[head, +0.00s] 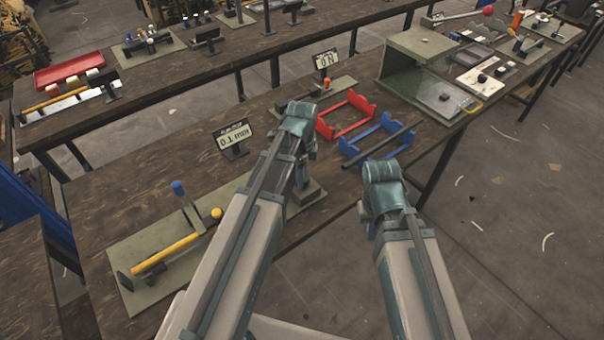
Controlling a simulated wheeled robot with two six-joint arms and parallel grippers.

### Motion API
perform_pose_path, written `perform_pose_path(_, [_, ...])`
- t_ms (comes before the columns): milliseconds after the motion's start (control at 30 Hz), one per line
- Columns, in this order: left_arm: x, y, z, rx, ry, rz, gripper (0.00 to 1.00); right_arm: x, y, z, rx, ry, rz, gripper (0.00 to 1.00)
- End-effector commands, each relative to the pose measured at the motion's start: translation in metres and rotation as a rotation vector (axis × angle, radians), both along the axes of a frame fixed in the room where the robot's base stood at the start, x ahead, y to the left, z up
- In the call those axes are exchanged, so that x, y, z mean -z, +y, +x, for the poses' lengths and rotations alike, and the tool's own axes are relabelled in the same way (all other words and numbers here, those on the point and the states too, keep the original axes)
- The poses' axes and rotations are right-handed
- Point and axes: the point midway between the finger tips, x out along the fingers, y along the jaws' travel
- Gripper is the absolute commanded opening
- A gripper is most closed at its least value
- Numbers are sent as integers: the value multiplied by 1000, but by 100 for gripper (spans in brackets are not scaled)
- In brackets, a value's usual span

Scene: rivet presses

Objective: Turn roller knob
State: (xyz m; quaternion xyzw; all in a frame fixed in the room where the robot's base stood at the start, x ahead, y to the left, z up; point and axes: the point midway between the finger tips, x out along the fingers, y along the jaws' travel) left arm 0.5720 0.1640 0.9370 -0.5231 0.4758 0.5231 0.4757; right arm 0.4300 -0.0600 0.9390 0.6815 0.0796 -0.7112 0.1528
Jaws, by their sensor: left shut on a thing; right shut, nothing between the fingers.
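My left gripper (301,178) points down at the right end of the green base plate of the flattening station, beside a dark block (309,193). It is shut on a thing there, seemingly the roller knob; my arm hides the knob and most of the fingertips. A display reading 0.1 mm (234,136) stands behind the plate. My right gripper (372,216) is shut and empty near the bench's front edge, its fingers mostly hidden by its wrist.
A yellow bar (165,254) and a blue-handled lever (185,192) are on the left of the plate. Red (345,117) and blue (375,137) frames and a dark rod (392,146) lie on the bench beyond my arms. A green press housing (412,58) stands farther right.

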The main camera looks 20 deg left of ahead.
Motion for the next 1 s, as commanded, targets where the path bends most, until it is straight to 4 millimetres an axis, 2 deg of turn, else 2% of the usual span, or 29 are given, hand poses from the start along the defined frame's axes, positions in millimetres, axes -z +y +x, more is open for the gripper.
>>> perform_pose_path(267, [0,0,0,-176,0,0,3,0,0,0,0,0,0,0])
perform_pose_path(1000, [0,0,0,-852,0,0,3,0,0,0,0,0,0,0])
